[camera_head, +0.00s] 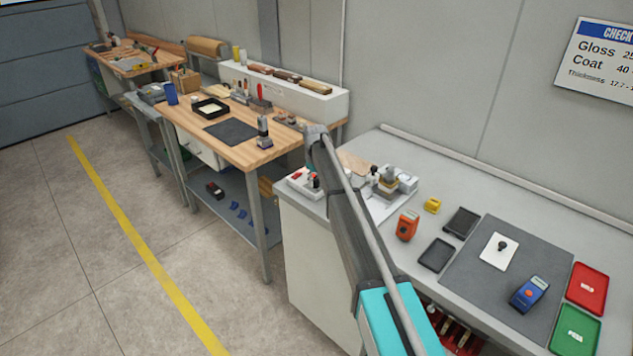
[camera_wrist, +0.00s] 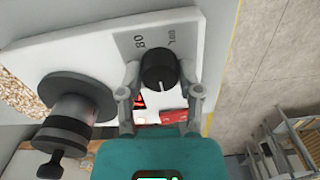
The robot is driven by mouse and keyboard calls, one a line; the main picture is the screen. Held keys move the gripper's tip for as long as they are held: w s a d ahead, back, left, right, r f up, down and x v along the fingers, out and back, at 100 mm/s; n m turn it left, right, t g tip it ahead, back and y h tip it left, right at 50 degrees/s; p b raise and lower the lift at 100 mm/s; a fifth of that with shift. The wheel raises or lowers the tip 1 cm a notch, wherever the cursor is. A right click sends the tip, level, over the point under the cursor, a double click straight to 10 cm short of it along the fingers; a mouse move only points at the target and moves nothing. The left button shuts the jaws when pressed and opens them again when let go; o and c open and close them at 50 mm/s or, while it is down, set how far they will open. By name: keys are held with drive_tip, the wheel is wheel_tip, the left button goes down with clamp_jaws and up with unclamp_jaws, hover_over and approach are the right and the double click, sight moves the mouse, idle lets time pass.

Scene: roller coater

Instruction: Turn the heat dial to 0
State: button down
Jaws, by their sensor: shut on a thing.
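The heat dial (camera_wrist: 159,66) is a round black knob with a white pointer line, on a pale panel (camera_wrist: 80,52) in the wrist view. Its pointer faces the bottom of that view, toward my gripper's palm. Printed marks, seemingly 80 and 100, show on a grey patch just above the dial. My gripper (camera_wrist: 159,71) has one finger on each side of the dial and is shut on it. In the head view my arm reaches to the left end of the grey bench; the dial and fingertips cannot be made out there.
A dark cylindrical part (camera_wrist: 76,104) stands left of the gripper in the wrist view, with a red item (camera_wrist: 173,116) below the dial. On the grey bench are an orange device (camera_head: 406,226), a dark mat (camera_head: 470,265), a red tray (camera_head: 587,283) and a green tray (camera_head: 575,330).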

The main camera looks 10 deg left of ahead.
drive_tip(key=n, duration=0.5)
drive_tip(key=shift+s, duration=0.15)
drive_tip(key=shift+n, duration=0.4)
drive_tip(key=shift+c, duration=1.3)
unclamp_jaws()
drive_tip(key=shift+r, duration=0.1)
